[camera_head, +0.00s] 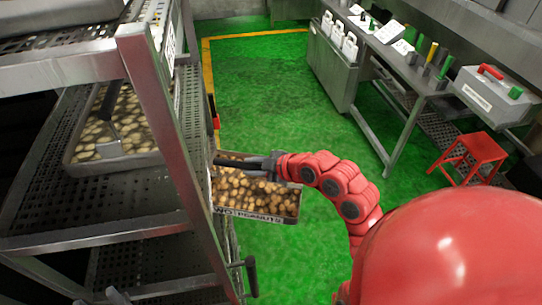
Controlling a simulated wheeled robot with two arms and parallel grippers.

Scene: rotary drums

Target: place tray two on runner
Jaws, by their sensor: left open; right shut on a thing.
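Tray two is a metal tray (256,215) full of peanuts, with a partly covered label on its front that reads "WO PEANUTS". It hangs beside the rack, and its left end is hidden behind the rack's upright. My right gripper (268,164), on the red arm from the right, is shut on the dark handle (231,163) across the tray's top. The metal rack (158,120) fills the left side, with perforated shelves and rails; I cannot tell which part is the runner. I cannot make out my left gripper.
Another peanut tray (117,165) with a dark handle sits on a rack shelf. Green floor (264,85) lies open behind the held tray. A steel bench (400,60) with bottles and tools and a red stool (474,152) stand at the right.

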